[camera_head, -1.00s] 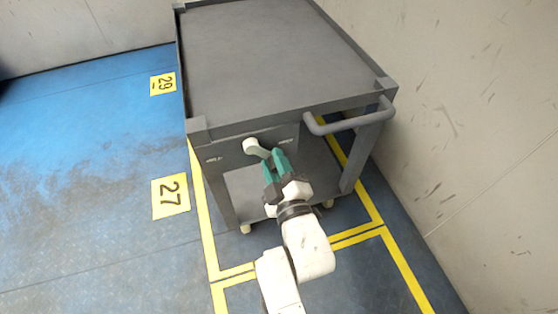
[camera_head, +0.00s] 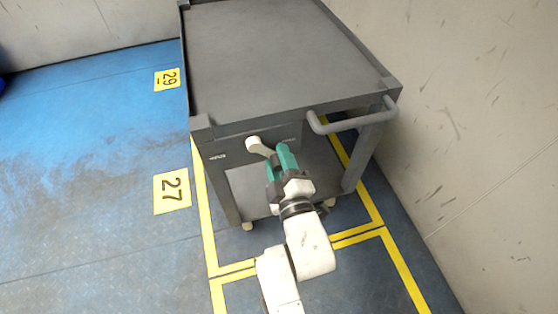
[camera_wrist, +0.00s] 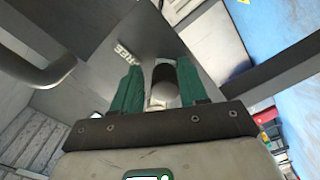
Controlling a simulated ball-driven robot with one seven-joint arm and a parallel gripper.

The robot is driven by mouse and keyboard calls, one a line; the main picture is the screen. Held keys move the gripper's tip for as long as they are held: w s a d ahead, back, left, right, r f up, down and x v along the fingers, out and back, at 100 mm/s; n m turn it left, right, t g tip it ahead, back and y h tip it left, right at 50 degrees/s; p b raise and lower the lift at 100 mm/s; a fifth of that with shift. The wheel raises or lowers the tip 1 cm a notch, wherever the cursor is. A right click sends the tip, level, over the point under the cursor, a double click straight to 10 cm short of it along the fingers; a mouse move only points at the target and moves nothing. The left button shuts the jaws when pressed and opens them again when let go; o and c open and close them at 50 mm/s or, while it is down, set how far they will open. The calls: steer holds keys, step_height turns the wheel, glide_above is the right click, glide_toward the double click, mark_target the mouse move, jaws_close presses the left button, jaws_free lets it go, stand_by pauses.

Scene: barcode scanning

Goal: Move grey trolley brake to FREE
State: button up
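The grey trolley (camera_head: 270,60) stands with its front panel (camera_head: 235,150) facing me. The brake lever, off-white with a round hub (camera_head: 253,144), is on this panel and points right and slightly down. My gripper (camera_head: 279,158) is at the lever's free end, its green fingers spread. In the wrist view the lever (camera_wrist: 164,88), with a dark end, lies between the two fingers (camera_wrist: 160,85). A narrow gap shows on its left side; contact on the right cannot be told. A small label (camera_head: 217,157) is left of the hub, too small to read. A finger covers the panel's right label.
The trolley's grey handle (camera_head: 350,122) juts out right of my gripper. A wall (camera_head: 470,120) runs close along the right side.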

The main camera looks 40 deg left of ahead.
steer(key=shift+o, duration=0.8)
steer(key=shift+s, duration=0.1)
steer(key=shift+s+d+p, duration=0.3)
steer(key=shift+d, duration=0.25)
steer(key=b+v, duration=0.1)
steer(key=v, duration=0.8)
steer(key=shift+s, duration=0.25)
steer(key=shift+d, duration=0.15)
